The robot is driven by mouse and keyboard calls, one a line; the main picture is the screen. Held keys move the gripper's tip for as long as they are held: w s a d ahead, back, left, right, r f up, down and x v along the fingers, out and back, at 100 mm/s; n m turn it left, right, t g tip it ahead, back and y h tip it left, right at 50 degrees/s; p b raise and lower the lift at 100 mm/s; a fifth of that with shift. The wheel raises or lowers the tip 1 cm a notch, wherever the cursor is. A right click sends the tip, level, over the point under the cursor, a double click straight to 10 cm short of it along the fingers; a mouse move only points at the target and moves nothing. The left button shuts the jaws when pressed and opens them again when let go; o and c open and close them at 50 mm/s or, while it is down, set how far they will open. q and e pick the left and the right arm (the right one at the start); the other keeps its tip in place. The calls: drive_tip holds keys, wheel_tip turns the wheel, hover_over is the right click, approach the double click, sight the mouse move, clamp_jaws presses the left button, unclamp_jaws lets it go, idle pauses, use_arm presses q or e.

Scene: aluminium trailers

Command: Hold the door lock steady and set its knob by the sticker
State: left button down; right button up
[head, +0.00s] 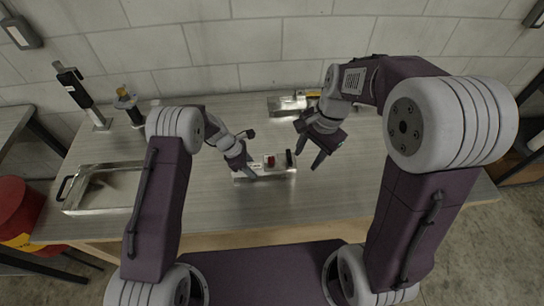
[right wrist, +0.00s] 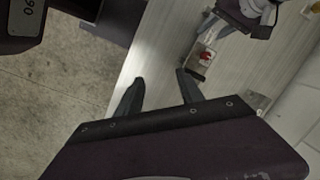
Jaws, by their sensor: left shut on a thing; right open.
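The door lock (head: 270,175) is a pale metal piece lying on the bench, with a red knob (head: 270,160), a white sticker (head: 257,164) and a black upright part at its right end. My left gripper (head: 243,168) is shut on the lock's left end and partly hides it. My right gripper (head: 308,158) is open and empty, to the right of the lock and apart from it. In the right wrist view the lock (right wrist: 195,70) and its red knob (right wrist: 206,56) lie beyond the open fingers (right wrist: 160,76). The sticker's marking is too small to read.
A metal tray (head: 100,205) with a black handle lies at the bench's left. A metal box (head: 284,105) lies at the back. The bench in front of the lock is clear.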

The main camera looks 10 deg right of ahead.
sight(271, 158)
drive_tip(key=w+a+f+m+y, duration=0.1)
drive_tip(key=w+a+m, duration=0.1)
drive_tip(key=w, duration=0.5)
drive_tip(key=w+a+f+m+y, duration=0.1)
drive_tip(key=w+a+m, duration=0.15)
drive_tip(key=w, duration=0.55)
drive_tip(key=shift+g, duration=0.7)
drive_tip(key=x, duration=0.5)
drive_tip(key=d+x, duration=0.1)
drive_tip(key=x, duration=1)
drive_tip(key=shift+d+f, duration=0.35)
drive_tip(key=shift+f, duration=0.05)
clamp_jaws()
